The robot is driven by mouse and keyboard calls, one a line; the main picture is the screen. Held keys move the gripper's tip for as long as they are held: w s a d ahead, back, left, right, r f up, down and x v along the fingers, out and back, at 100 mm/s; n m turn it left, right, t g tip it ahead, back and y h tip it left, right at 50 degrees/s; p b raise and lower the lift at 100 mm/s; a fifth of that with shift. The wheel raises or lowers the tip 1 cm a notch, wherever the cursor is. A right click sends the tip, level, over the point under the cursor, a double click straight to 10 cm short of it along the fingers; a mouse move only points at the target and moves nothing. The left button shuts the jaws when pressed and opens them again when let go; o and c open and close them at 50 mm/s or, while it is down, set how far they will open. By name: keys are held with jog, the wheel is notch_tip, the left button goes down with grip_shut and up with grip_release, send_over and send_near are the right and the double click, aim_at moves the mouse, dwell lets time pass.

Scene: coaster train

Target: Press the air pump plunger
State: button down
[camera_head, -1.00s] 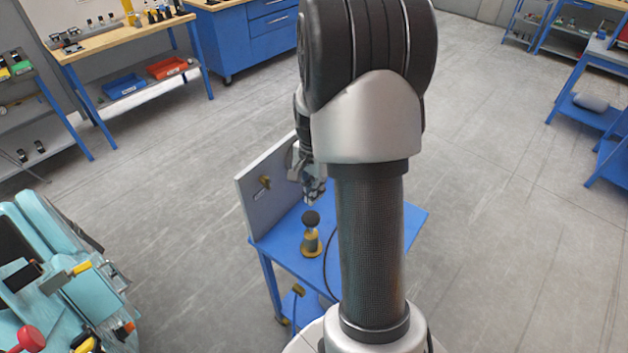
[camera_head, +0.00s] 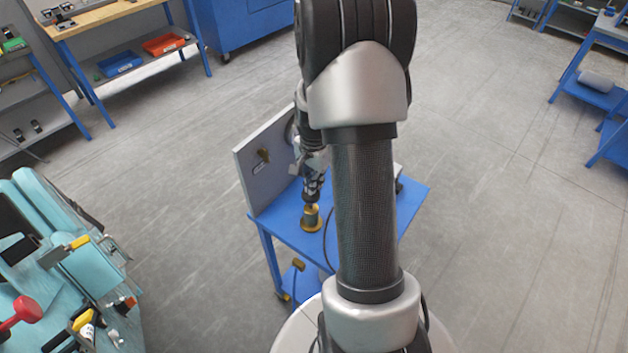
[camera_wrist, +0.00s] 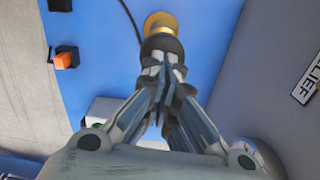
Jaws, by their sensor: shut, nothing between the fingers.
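The air pump (camera_head: 311,220) stands on a small blue table (camera_head: 375,215), its brass-coloured body and base showing below my gripper. In the wrist view its round brass base (camera_wrist: 160,22) and black plunger knob (camera_wrist: 160,44) lie just past my fingertips. My gripper (camera_head: 312,192) points down over the knob with its fingers shut and nothing between them. In the wrist view the fingertips (camera_wrist: 163,68) overlap the knob and appear to touch its top. The fingers hide part of the knob, so I cannot tell how far the plunger is down.
A grey upright panel (camera_head: 262,160) with a yellow fitting stands along the table's left side. In the wrist view a label ending in "LIEF" (camera_wrist: 310,78) shows on it. A dark cable (camera_head: 326,240) runs beside the pump. A teal coaster car (camera_head: 60,270) is at the lower left.

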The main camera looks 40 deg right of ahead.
notch_tip(320, 180, down, 4)
jog(key=shift+f+b, duration=0.2)
jog(key=shift+b, duration=0.75)
jog(key=shift+s+a+r, duration=0.1)
notch_tip(320, 180, up, 14)
jog(key=p, duration=0.4)
jog(key=shift+p, duration=0.3)
jog(key=shift+r, duration=0.1)
